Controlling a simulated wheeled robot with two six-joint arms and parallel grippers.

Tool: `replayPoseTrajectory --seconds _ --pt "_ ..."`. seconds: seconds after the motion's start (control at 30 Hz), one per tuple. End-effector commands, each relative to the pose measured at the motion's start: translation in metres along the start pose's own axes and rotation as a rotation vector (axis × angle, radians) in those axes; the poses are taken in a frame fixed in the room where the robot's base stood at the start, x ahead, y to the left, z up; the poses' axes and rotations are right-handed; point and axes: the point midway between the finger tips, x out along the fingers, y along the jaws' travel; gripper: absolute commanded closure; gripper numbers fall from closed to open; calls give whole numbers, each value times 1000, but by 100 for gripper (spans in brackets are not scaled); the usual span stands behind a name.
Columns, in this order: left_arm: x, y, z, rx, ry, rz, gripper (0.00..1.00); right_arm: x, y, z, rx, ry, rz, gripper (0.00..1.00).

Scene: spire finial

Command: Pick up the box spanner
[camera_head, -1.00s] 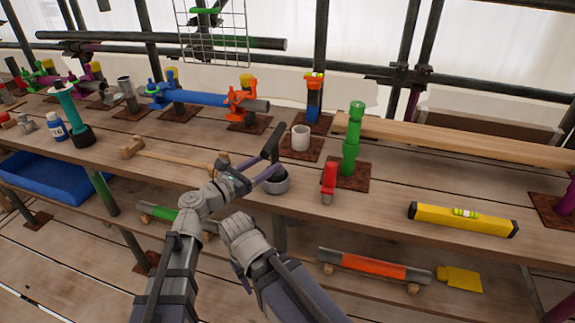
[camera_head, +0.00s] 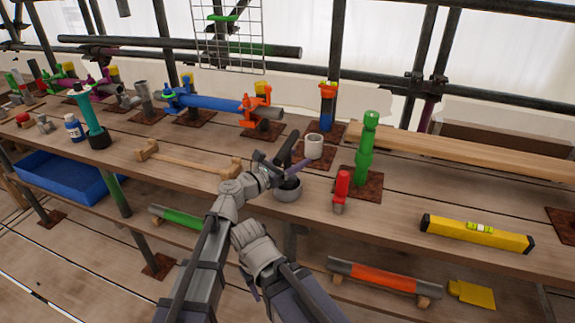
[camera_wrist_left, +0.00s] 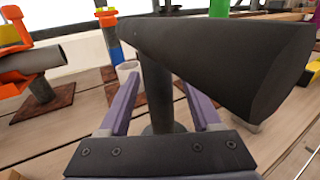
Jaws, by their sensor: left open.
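The box spanner (camera_head: 286,148) looks like a dark tool with a thick slanted bar on top, standing in a round grey pot (camera_head: 288,194) on the bench. In the left wrist view its bar (camera_wrist_left: 225,55) fills the top right, and its shaft (camera_wrist_left: 156,90) runs down below it. My left gripper (camera_head: 291,169) is at the tool just above the pot. Its two purple fingers (camera_wrist_left: 160,108) are open, one on each side of the shaft in that view. Whether they touch it cannot be told. The shaft's lower end is hidden. My right gripper is not in view.
A white cup (camera_head: 314,147), a red tool (camera_head: 341,190) and a green post (camera_head: 366,150) stand close to the right. A yellow level (camera_head: 477,232) lies further right. A wooden rack (camera_head: 188,158) is to the left. Clamped tubes line the back.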

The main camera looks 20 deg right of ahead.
Motion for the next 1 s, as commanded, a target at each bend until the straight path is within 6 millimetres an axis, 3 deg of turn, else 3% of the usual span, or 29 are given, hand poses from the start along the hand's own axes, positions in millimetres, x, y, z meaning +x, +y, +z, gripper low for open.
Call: replayPoseTrajectory --seconds 0.17,0.73,1.0 --pt "0 0 0 0 0 1 35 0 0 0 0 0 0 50" --pt "0 0 0 0 0 1 98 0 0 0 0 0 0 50" --pt "0 0 0 0 0 1 100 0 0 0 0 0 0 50"
